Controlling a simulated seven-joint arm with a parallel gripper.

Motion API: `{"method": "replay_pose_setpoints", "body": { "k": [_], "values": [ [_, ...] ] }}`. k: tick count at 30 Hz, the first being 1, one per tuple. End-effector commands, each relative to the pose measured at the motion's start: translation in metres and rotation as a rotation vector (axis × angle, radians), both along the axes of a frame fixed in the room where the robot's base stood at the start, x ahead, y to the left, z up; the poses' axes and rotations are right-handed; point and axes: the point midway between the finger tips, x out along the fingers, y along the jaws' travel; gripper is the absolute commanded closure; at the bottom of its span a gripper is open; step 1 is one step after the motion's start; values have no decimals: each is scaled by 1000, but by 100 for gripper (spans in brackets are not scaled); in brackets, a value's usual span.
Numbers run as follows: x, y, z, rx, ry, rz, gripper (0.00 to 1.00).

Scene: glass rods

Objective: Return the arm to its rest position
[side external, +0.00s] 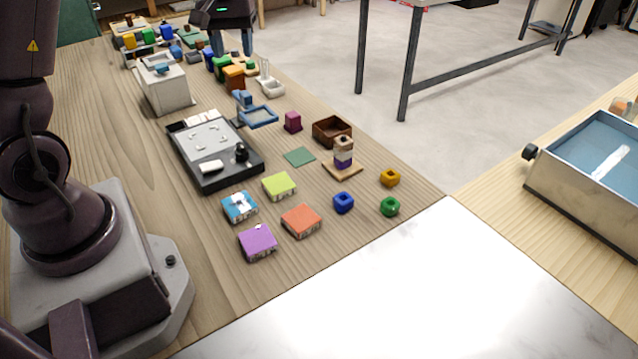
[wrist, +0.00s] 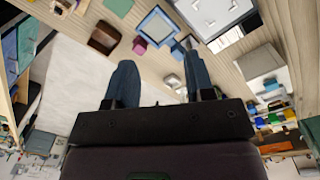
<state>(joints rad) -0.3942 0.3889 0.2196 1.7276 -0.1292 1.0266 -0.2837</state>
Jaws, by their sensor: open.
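My gripper (side external: 232,42) is at the top of the side external view, raised above the far part of the wooden table. Only its lower part shows there, with two blue-grey fingers pointing down. In the wrist view the two fingers of my gripper (wrist: 160,78) stand apart with nothing between them. The gripper is open and empty. No object touches the fingers in either view.
The wooden table (side external: 110,110) holds a black-framed tray (side external: 185,160), a white box (side external: 163,85), a brown open box (side external: 332,131), a blue frame (side external: 262,116), colored blocks and rings. Several colored pieces stand near the gripper. A steel bin (side external: 560,185) is at right.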

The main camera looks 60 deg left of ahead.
Motion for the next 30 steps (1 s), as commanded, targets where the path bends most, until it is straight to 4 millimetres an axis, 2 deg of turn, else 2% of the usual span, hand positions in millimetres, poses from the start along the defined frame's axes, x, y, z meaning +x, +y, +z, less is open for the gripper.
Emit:
{"method": "replay_pose_setpoints", "body": {
  "k": [1,6,12,15,21,26,30],
  "values": [
    [-8,-22,14,5,-27,-78,51],
    [-41,-89,45,41,-106,-352,51],
    [-91,-154,66,114,-206,-641,51],
    [-115,-179,71,161,-260,-756,51],
    [-148,-208,79,231,-366,-882,51],
    [-152,-216,93,261,-434,-915,51],
    [-152,-218,94,259,-441,-925,51]
  ]
}}
